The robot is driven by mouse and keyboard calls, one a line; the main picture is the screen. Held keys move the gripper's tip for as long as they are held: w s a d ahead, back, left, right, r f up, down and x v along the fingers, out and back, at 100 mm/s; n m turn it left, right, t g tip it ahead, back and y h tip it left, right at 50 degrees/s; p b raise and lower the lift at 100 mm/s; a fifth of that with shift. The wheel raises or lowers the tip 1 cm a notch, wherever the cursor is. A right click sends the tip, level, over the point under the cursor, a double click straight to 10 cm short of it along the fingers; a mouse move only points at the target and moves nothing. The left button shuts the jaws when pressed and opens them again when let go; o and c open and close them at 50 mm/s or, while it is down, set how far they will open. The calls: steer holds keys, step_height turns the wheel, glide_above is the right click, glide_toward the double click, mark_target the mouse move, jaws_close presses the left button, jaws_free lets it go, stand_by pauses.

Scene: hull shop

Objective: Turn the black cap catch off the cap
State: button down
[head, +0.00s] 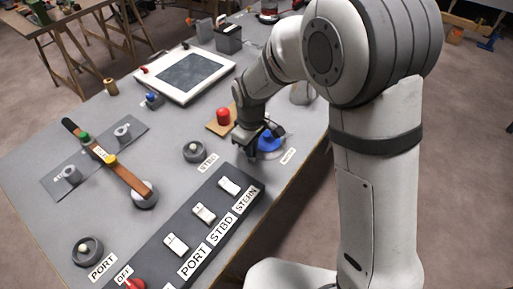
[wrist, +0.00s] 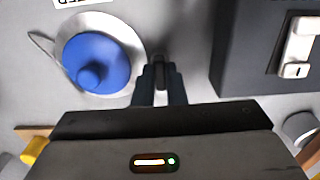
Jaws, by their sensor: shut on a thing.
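The blue round cap (wrist: 98,62) with a small knob sits in a pale metal ring (wrist: 138,30) on the grey bench. It also shows in the head view (head: 270,141), partly behind my gripper. The black cap catch (wrist: 159,68) is a small dark upright piece just right of the ring in the wrist view. My gripper (wrist: 160,78) points at it with its two dark fingers on either side, shut on the catch. In the head view my gripper (head: 250,153) is low at the bench, just left of the blue cap; the catch is hidden there.
A dark switch box (head: 212,222) with white switches labelled PORT, STBD and STERN stands close by my gripper. A red button (head: 222,117) on a tan plate lies behind it. A round fitting (head: 195,151) and a brown bar (head: 120,172) are to the left.

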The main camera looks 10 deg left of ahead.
steer(key=c, duration=1.5)
jaws_free()
steer(key=shift+s+a, duration=0.1)
steer(key=shift+s, duration=0.15)
steer(key=shift+r, duration=0.1)
step_height(320, 180, up, 8)
steer(key=shift+f, duration=0.2)
steer(key=s+d+r+m+t, duration=0.1)
steer(key=s+d+m, duration=0.3)
steer(key=d, duration=0.5)
steer(key=s+d+r+m, duration=0.4)
steer(key=d+m, duration=0.1)
steer(key=d, duration=0.5)
steer(key=s+d+r+m+t, duration=0.1)
steer(key=s+d+r+m, duration=0.2)
steer(key=d, duration=0.7)
steer(key=shift+s+m+t, duration=0.3)
steer(key=shift+s+m, duration=0.6)
steer(key=shift+s, duration=0.05)
